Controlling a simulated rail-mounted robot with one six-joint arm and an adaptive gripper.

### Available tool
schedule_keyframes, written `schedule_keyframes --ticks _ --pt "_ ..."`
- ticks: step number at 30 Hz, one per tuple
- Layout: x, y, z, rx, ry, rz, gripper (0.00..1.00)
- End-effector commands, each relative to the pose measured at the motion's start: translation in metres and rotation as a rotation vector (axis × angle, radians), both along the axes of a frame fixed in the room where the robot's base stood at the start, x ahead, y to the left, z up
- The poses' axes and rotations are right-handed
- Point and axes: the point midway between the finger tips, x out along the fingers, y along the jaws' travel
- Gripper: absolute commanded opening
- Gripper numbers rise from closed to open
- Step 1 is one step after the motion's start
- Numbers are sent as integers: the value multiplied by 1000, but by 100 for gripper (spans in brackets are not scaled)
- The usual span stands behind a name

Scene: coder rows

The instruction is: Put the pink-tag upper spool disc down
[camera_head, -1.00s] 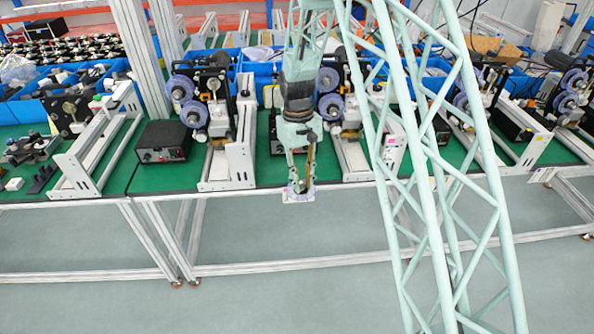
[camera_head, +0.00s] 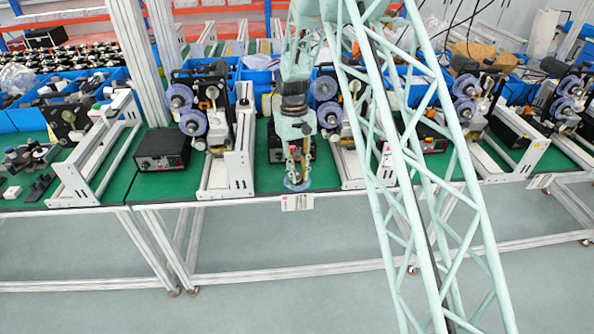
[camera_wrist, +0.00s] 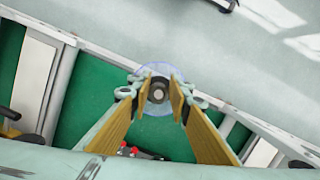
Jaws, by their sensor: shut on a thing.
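The spool disc (camera_head: 296,186) is a translucent bluish disc with a dark central hub, low at the front of the green-topped table (camera_head: 266,181). My gripper (camera_head: 298,177) points down and is shut on the disc's hub. In the wrist view, the two gold fingers of my gripper (camera_wrist: 160,91) stand on either side of the hub, and the disc (camera_wrist: 158,127) spreads around it above green matting. A white label with a pink mark (camera_head: 297,202) sits on the table's front edge just below the disc. I cannot tell whether the disc touches the table.
A white frame (camera_head: 237,174) stands left of my gripper and another (camera_head: 361,172) right. Blue-purple discs (camera_head: 193,123) hang on the machine behind to the left. A black box (camera_head: 162,150) stands farther left. Green surface around the disc is bare. Floor lies in front.

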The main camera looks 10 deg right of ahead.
Motion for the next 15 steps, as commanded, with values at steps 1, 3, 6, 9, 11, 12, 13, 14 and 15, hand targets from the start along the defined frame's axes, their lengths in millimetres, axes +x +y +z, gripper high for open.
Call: schedule_keyframes --ticks 1,3,6,9,11,12,13,14,15 --pt "9 -1 -1 0 -2 0 0" --pt "18 -3 -2 0 -1 0 0" --pt "33 -5 -3 0 -2 0 0" --pt "44 -6 -5 0 -1 0 0" --pt "50 -7 -5 0 -2 0 0" --pt "53 -8 -5 0 -1 0 0" --pt "55 -8 -5 0 -1 0 0" --pt "56 -8 -5 0 0 0 0" --pt "58 -8 -5 0 0 0 0"
